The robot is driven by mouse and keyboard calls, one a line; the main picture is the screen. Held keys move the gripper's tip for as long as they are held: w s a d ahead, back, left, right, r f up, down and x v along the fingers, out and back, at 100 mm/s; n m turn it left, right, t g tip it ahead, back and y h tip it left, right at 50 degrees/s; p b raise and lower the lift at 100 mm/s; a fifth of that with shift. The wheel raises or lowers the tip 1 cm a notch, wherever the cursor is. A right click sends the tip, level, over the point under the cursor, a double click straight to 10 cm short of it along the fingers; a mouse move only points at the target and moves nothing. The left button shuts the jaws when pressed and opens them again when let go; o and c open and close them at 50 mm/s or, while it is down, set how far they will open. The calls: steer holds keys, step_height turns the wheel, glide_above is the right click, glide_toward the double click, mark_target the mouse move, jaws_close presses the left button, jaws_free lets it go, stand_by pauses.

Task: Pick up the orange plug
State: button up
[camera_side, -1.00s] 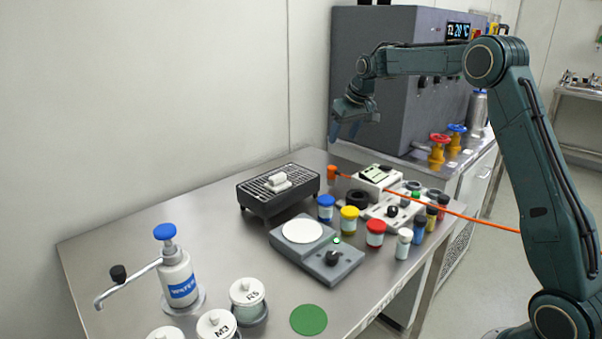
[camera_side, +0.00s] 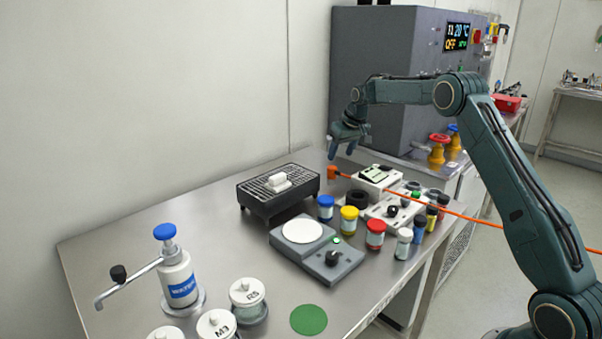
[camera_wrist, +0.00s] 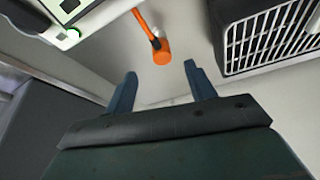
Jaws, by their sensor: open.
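The orange plug (camera_side: 332,172) lies at the far end of the steel table, with its orange cable running right past the small white device. In the wrist view the plug (camera_wrist: 161,52) shows ahead of my fingers, roughly between them, with its cable leading up and left. My gripper (camera_side: 342,148) is just above the plug in the side view, fingers pointing down. In the wrist view my gripper (camera_wrist: 160,82) has its two blue-green fingers spread, with nothing between them. The plug is apart from both fingers.
A black grill rack (camera_side: 282,196) with white blocks stands left of the plug. A white device (camera_side: 376,180) and a black ring (camera_side: 358,198) stand to its right. Several coloured-lid jars and a scale (camera_side: 345,262) are nearer. A large grey cabinet (camera_side: 400,90) stands behind.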

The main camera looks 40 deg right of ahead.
mark_target(334, 168)
steer(key=shift+x, duration=2.65)
steer(key=shift+x, duration=2.6)
steer(key=shift+a, duration=0.1)
steer(key=shift+r, duration=0.1)
steer(key=c, duration=1.1)
